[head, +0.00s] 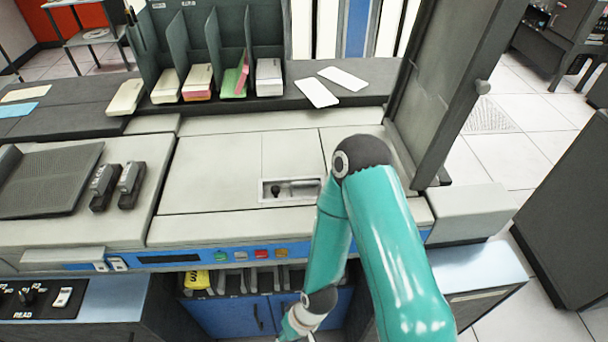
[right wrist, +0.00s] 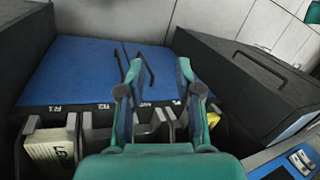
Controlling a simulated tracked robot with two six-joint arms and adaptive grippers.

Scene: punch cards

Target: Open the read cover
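A pale flat cover (head: 215,160) lies closed and flush on the machine's top in the middle of the head view. I see no label on it naming it the read cover. Near its front right is a recess with a dark latch (head: 290,189). My teal right arm bends beside and over the cover's right side, then goes down in front of the machine. In the right wrist view my right gripper (right wrist: 158,68) is open and empty, its two fingers apart, facing the blue doors (right wrist: 85,70). My left gripper is not in view.
A tall dark panel (head: 440,85) stands upright at the right of the cover. Card racks (head: 210,50) stand behind, with loose white cards (head: 316,91) beside them. Card pockets (head: 240,280) and a blue front strip with coloured buttons (head: 261,254) lie at the front.

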